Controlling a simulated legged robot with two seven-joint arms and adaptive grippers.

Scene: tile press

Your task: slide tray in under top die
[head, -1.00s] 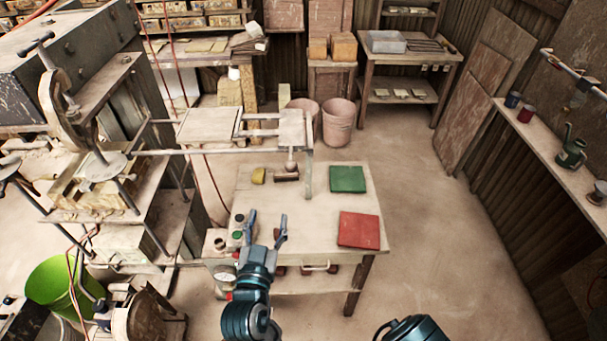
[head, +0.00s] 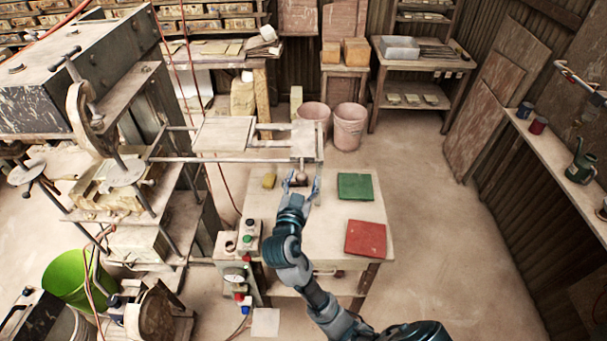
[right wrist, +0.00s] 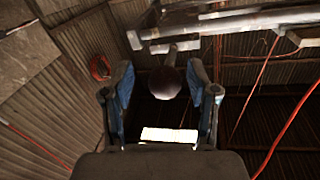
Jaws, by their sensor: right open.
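The tray (head: 223,134) is a flat pale plate on rails that run right from the press (head: 85,105). It sits outside the press, to its right. A ball-shaped handle knob (head: 301,178) hangs at the right end of the rail frame. My right gripper (head: 303,186) is open at the knob, one finger on each side. In the right wrist view the knob (right wrist: 165,84) lies between the open fingers, with gaps visible on both sides. The top die inside the press is hard to make out. My left gripper is not in view.
A table (head: 330,235) below holds a yellow sponge (head: 269,180), a green tile (head: 355,187) and a red tile (head: 365,238). A control box (head: 237,272) with buttons stands at its left. A green bucket (head: 66,275) is lower left. The floor at right is clear.

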